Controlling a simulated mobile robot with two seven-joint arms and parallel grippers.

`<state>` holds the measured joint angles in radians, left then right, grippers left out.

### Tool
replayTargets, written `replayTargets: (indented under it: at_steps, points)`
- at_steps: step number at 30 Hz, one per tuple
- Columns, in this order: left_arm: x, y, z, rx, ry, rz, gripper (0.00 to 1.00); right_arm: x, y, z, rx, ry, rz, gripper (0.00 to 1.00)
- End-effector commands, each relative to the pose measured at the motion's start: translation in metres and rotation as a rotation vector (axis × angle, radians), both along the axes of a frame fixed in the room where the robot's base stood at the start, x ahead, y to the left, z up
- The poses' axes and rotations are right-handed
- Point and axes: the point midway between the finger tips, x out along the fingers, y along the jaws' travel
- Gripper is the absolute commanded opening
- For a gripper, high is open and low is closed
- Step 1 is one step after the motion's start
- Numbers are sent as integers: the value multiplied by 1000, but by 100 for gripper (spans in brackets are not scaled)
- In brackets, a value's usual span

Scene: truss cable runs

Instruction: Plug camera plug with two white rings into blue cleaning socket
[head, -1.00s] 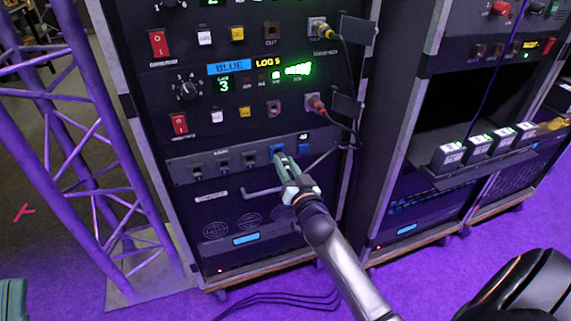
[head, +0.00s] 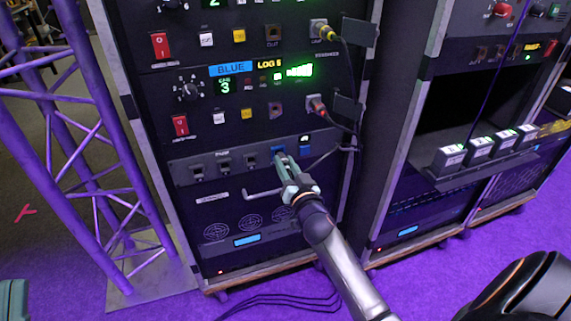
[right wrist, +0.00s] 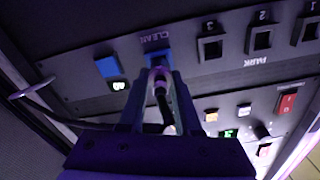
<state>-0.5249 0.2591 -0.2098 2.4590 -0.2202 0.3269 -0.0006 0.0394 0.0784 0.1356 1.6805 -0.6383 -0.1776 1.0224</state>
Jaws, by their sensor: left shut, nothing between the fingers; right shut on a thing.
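My right gripper (head: 283,164) is shut on the camera plug (right wrist: 160,88) at the lower panel of the middle rack. The plug is dark with a pale part near its front; its rings cannot be counted, and the fingers hide much of it. The blue cleaning socket (right wrist: 156,58), marked CLEAN, is directly in front of the fingertips in the right wrist view. It also shows in the head view (head: 278,150), partly covered by the fingers. I cannot tell whether the plug's tip is inside it. My left gripper (head: 12,299) is shut and empty, cut off by the lower left edge.
A second blue element (right wrist: 108,67) with a small lit display is beside the cleaning socket. Dark PARK sockets (right wrist: 210,47) line the same panel. A grey bar handle (head: 262,194) is below. A red plug (head: 316,107) and cable hang above. A purple truss (head: 80,130) stands left.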

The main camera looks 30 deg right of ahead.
Motion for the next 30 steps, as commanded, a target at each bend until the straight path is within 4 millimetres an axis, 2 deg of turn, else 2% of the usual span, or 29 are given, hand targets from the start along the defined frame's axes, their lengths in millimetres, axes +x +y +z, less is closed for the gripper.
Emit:
replayTargets:
  at_steps: [19, 20, 28, 30]
  points:
    - [0, 0, 1, 0, 1, 0, 0, 8, -2, 1, 0, -1, 0, 0]
    - [0, 0, 1, 0, 1, 0, 0, 8, -2, 0, 0, -1, 0, 33]
    - [0, 0, 1, 0, 2, 1, 0, 8, -2, 0, 0, -1, 0, 64]
    - [0, 0, 1, 0, 2, 1, 0, 8, -2, 0, 0, 0, 0, 67]
